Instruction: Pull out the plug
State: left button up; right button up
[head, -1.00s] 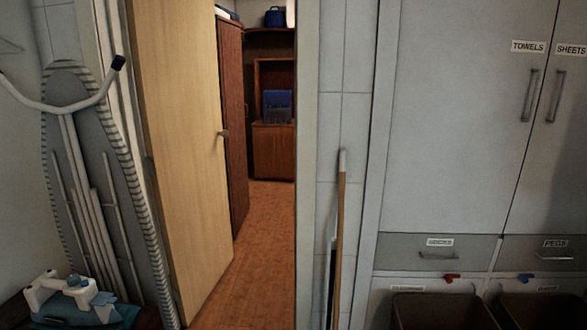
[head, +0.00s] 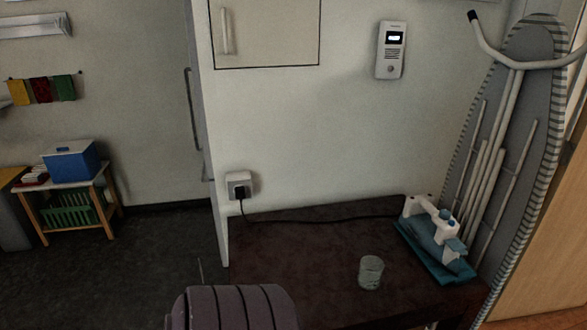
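A black plug (head: 240,193) sits in a pale wall socket (head: 238,181) above the back left corner of a dark brown table. A black cord (head: 310,219) runs from the plug to the right along the back of the table, toward a white and blue iron-like appliance (head: 436,221) on a teal base. Neither of my grippers is in the head view.
The dark table (head: 300,250) has a clear glass (head: 371,272) near its front right. A rounded ribbed purple-grey thing (head: 235,307), perhaps a chair back, stands in front. An ironing board (head: 512,130) leans at the right. The floor at left is open.

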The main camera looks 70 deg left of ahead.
aim_at(240, 191)
jog(key=u, duration=2.7)
jog(key=i+j, duration=0.1)
jog(key=j+z, duration=0.1)
jog(key=j, duration=0.2)
jog(key=i, duration=0.05)
